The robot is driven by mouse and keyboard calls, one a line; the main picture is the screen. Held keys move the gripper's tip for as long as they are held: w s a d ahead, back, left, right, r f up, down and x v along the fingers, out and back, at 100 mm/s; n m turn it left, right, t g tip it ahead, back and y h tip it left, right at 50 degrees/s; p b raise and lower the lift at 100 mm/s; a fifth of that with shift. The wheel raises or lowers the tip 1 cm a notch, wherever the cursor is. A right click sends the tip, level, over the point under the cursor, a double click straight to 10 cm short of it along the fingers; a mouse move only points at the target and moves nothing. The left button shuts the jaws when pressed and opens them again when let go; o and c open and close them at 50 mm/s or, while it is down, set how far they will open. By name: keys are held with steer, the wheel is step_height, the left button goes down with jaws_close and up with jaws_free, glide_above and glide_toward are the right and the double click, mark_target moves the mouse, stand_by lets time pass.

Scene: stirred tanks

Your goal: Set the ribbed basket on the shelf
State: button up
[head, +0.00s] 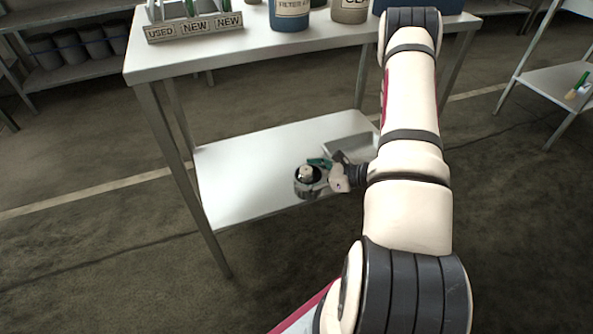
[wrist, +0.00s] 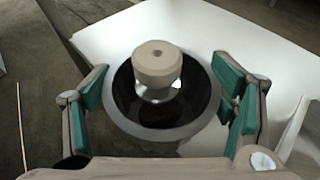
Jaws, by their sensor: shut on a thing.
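A round, open-topped grey vessel, which I take for the basket (head: 305,189), has a dark inside and a beige knob in its middle. It also shows upright in the wrist view (wrist: 204,130); I cannot make out ribs. My gripper (head: 318,176) is shut on it, with green-padded fingers on both sides of its rim in the wrist view (wrist: 163,95). The white lower shelf (head: 245,165) lies under and behind the basket, which is near the shelf's front edge. I cannot tell whether it touches the shelf.
A pale tray (head: 348,146) lies on the lower shelf, just behind my gripper. The left part of this shelf is clear. The table top (head: 250,47) above carries labelled jars and a rack marked USED and NEW (head: 195,27). The table's front left leg (head: 185,180) stands left of the basket.

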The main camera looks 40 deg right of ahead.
steer(key=w+f+b, duration=0.1)
steer(key=w, duration=0.1)
steer(key=w+d+f+b, duration=0.1)
steer(key=w+f+b, duration=0.1)
steer(key=w, duration=0.1)
steer(key=w+d+f+b, duration=0.1)
steer(key=w, duration=0.1)
steer(key=shift+w+d+f, duration=0.15)
steer(key=shift+w, duration=0.1)
stand_by(0.4)
steer(key=o, duration=1.2)
steer(key=shift+c, duration=0.2)
steer(key=shift+f, duration=0.1)
